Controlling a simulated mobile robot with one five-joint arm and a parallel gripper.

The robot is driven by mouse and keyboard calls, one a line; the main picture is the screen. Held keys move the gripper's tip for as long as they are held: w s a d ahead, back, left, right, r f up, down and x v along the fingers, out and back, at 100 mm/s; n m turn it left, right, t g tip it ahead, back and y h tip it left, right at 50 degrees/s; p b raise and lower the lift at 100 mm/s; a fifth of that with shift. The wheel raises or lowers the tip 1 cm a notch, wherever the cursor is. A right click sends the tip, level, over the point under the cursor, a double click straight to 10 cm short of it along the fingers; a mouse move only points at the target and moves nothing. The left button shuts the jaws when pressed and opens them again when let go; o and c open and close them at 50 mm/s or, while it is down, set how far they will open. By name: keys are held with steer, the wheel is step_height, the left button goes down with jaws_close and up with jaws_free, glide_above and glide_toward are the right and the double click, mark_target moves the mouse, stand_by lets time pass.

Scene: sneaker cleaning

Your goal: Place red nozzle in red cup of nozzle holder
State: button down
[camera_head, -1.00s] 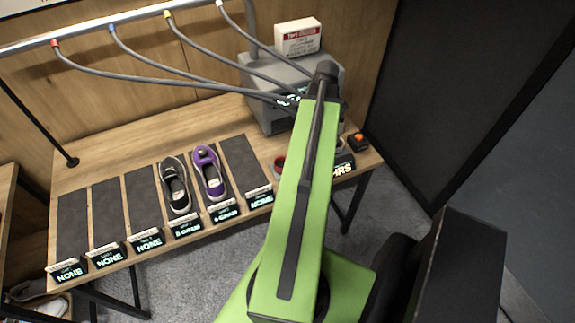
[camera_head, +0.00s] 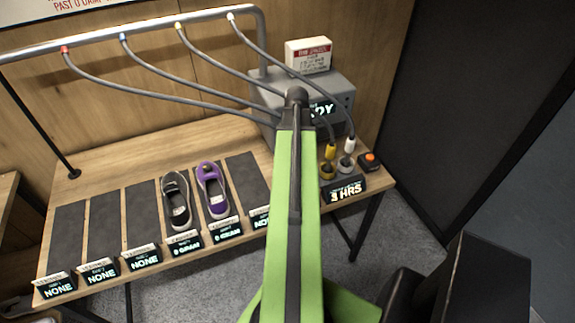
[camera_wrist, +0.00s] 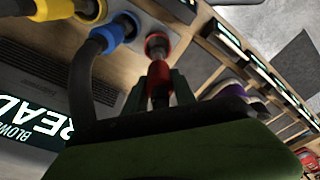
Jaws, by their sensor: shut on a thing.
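My gripper (camera_wrist: 162,92) shows in the wrist view, its dark green fingers shut on the red nozzle (camera_wrist: 160,75). The nozzle's tip points at the red cup (camera_wrist: 157,42) and overlaps its opening; I cannot tell how far inside it is. The nozzle looks roughly in line with the cup. The red cup sits in the nozzle holder, beside the blue cup (camera_wrist: 133,20). In the head view my arm hides the red cup, the red nozzle and the gripper's fingers; the holder's right part (camera_head: 345,187) shows.
A blue nozzle (camera_wrist: 118,32) is at the blue cup, its dark hose close to my gripper. Yellow (camera_head: 330,152) and white (camera_head: 350,145) nozzles stand in their cups. The grey blower (camera_head: 340,95) is behind. Two shoes (camera_head: 176,205) (camera_head: 213,190) lie on mats to the left.

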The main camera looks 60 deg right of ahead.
steer(key=shift+f+b, duration=2.15)
steer(key=shift+f, duration=0.05)
steer(key=c, duration=1)
jaws_free()
steer(key=shift+r, duration=0.1)
steer(key=r+p, duration=0.4)
steer(key=s+r+p, duration=0.1)
steer(key=r+p, duration=0.7)
steer(key=shift+s+d+r+p, duration=0.1)
steer(key=shift+s+r+p, duration=0.15)
steer(key=shift+p, duration=0.1)
steer(key=shift+f, duration=0.15)
